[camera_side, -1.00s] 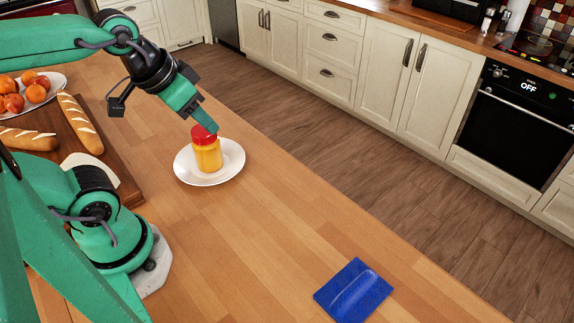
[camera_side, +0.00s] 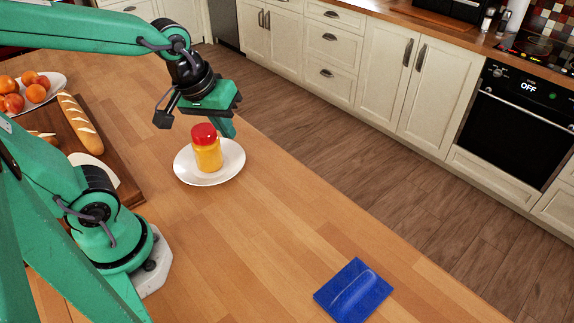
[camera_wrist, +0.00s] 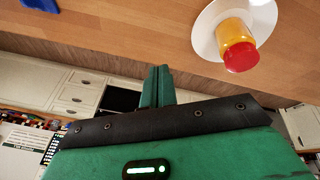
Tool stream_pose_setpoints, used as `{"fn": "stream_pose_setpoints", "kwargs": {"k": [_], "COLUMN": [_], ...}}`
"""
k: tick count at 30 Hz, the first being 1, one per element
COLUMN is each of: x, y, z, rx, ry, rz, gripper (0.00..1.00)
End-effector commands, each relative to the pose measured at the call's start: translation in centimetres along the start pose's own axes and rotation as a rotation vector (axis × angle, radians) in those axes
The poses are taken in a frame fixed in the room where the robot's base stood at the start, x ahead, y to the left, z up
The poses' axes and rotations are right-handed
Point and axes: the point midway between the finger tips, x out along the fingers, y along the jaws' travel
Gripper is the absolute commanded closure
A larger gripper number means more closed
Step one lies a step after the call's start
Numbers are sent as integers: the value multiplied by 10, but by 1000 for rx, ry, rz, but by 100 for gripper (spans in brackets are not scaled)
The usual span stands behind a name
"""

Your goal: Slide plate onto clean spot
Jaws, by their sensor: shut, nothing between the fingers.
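A white plate (camera_side: 232,166) lies on the wooden island top near its far edge. A jar with yellow contents (camera_side: 208,157) and a red lid stands upright on the plate. In the wrist view the plate (camera_wrist: 205,38) and the jar (camera_wrist: 236,40) show at the upper right. My gripper (camera_side: 228,130) is shut and empty, pointing down behind the jar on its far side, over the plate's far rim. I cannot tell whether it touches the plate. In the wrist view its closed fingers (camera_wrist: 157,85) show at the centre. No marked clean spot can be made out.
A blue scraper-like pad (camera_side: 354,291) lies at the front right. A wooden board (camera_side: 112,176) with bread loaves (camera_side: 80,124) and a plate of oranges (camera_side: 48,88) are at the left. The wood between the plate and the blue pad is bare.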

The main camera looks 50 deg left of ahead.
Motion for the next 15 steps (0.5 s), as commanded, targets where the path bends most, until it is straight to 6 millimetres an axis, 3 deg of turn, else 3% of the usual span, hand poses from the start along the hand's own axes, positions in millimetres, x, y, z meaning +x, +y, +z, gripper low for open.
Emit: {"fn": "stream_pose_setpoints", "kwargs": {"k": [15], "x": [92], "y": [20], "z": [-2], "rx": [-642], "ry": [-138], "rz": [-140], "gripper": [100]}}
